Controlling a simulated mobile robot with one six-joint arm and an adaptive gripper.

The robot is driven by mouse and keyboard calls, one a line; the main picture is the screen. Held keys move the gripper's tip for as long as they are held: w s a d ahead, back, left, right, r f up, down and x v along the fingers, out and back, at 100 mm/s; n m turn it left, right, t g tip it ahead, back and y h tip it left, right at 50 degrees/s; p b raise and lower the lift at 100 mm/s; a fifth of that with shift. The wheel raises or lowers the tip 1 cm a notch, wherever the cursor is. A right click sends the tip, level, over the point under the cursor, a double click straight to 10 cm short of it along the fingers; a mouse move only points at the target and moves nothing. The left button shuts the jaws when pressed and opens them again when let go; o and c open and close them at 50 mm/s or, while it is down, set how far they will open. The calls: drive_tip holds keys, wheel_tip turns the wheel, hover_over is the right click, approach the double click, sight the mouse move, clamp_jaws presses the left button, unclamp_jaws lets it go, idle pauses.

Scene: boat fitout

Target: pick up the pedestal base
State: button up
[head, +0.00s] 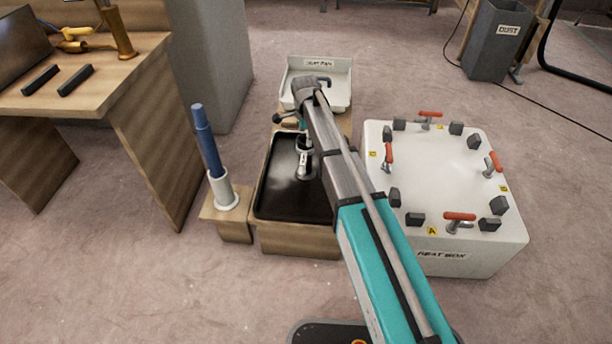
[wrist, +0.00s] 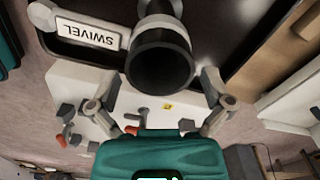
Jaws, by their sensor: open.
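A grey part with a dark hollow tube end (wrist: 160,65) shows in the wrist view beside the label "SWIVEL"; it appears to be the pedestal base. In the head view a grey upright piece (head: 304,160), probably the same part, stands on the black tray (head: 280,192), partly hidden by my arm. My gripper (wrist: 160,82) is open, its fingers spread to either side of the tube mouth. I cannot tell whether they touch it. In the head view my gripper is mostly hidden by the arm above the tray.
A white box (head: 440,170) with orange-handled clamps stands right of the tray. A blue post (head: 207,145) stands in a white socket at left. A white pan (head: 335,95) lies behind. A wooden bench (head: 130,80) is at left, a grey bin (head: 490,45) far right.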

drive_tip(key=shift+f+b, duration=0.7)
drive_tip(key=shift+f, duration=0.35)
drive_tip(key=c, duration=1.1)
drive_tip(key=shift+r, duration=0.25)
drive_tip(key=s+d+r+p, duration=0.2)
drive_tip(key=s+r+p, duration=0.2)
drive_tip(key=s+d+r+p, duration=0.2)
drive_tip(key=s+r+p, duration=0.2)
drive_tip(key=s+d+r+p, duration=0.2)
drive_tip(key=s+r+p, duration=0.2)
drive_tip(key=p, duration=0.1)
drive_tip(key=shift+s+r, duration=0.3)
drive_tip(key=shift+s, duration=0.05)
drive_tip(key=shift+a, duration=0.2)
idle(0.7)
